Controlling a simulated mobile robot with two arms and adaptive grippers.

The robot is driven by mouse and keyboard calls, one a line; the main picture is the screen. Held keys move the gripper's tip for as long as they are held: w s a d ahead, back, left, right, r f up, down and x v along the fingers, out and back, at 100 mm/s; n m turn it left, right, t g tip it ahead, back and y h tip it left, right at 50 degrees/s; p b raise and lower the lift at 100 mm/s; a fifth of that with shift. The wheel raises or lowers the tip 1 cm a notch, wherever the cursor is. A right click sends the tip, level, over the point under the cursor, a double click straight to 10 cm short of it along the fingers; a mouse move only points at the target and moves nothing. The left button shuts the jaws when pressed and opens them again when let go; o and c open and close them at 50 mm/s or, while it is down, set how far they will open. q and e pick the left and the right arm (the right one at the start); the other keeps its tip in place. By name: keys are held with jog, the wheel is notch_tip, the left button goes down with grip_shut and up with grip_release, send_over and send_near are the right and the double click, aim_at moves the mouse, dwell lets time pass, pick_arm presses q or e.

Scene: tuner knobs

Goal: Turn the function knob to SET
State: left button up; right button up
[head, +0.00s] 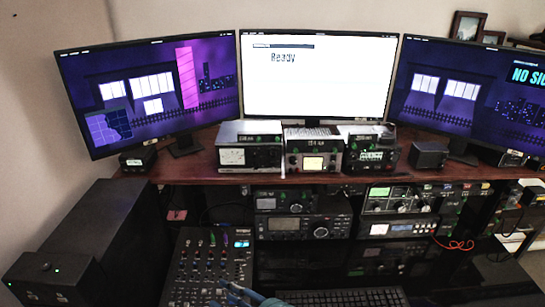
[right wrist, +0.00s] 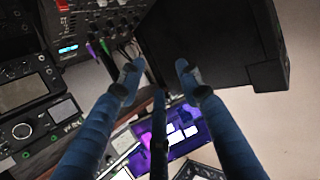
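My right gripper (head: 231,291) shows at the bottom edge, over the mixer's lower right. In the right wrist view, its blue fingers (right wrist: 157,72) are spread apart with nothing between them. My left gripper is not in view.
A mixer (head: 210,262) with cables plugged in stands below the shelf (head: 220,177), beside stacked radios (head: 302,228). A keyboard (head: 342,298) lies at the front. Three monitors stand behind the boxes; the middle monitor (head: 315,85) reads "Ready". A black cabinet (head: 95,235) stands left.

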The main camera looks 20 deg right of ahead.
jog(key=w+d+r+m+t+h, duration=0.1)
jog(key=w+d+r+t, duration=0.2)
jog(key=r, duration=0.4)
jog(key=w+d+r+m+t+h+p, duration=0.1)
jog(key=w+r+m+t+h, duration=0.15)
jog(key=w+r, duration=0.4)
jog(key=w+d+r+m+t+h, duration=0.15)
jog(key=r+t, duration=0.25)
jog(key=r, duration=0.4)
jog(key=m+g+h+p, duration=0.1)
jog(key=m+g+h, duration=0.35)
jog(key=h, duration=0.45)
send_near(273, 155)
jog(key=shift+m, duration=0.25)
jog(key=p+x, duration=0.1)
jog(key=x, duration=0.7)
grip_shut()
